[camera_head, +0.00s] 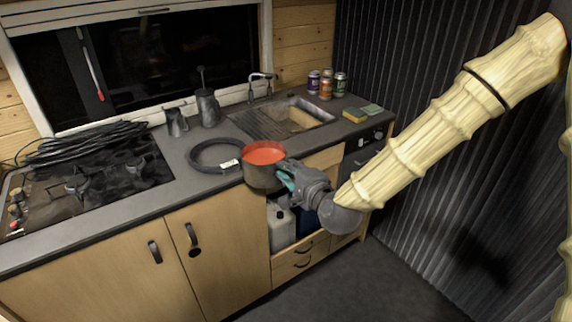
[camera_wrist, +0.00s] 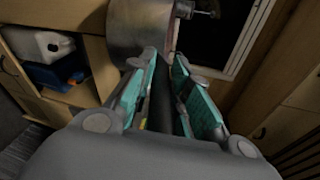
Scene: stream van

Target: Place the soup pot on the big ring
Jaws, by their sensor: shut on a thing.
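The soup pot (camera_head: 262,177) is a grey metal pot filled with red soup. It is upright and held at the front edge of the counter, in front of the sink. My gripper (camera_head: 287,177) is shut on the pot's handle; in the wrist view the dark handle (camera_wrist: 163,100) lies between the teal finger pads, with the pot wall (camera_wrist: 138,35) beyond. The dark hob (camera_head: 95,185) at the left has burners with grates (camera_head: 80,190); which burner is the big ring is hard to tell.
A black coil (camera_head: 206,166) with a white tag lies left of the pot. A black cable bundle (camera_head: 85,143) lies over the back of the hob. Cans (camera_head: 326,88) stand beyond the sink (camera_head: 290,120). The counter's front left strip is clear.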

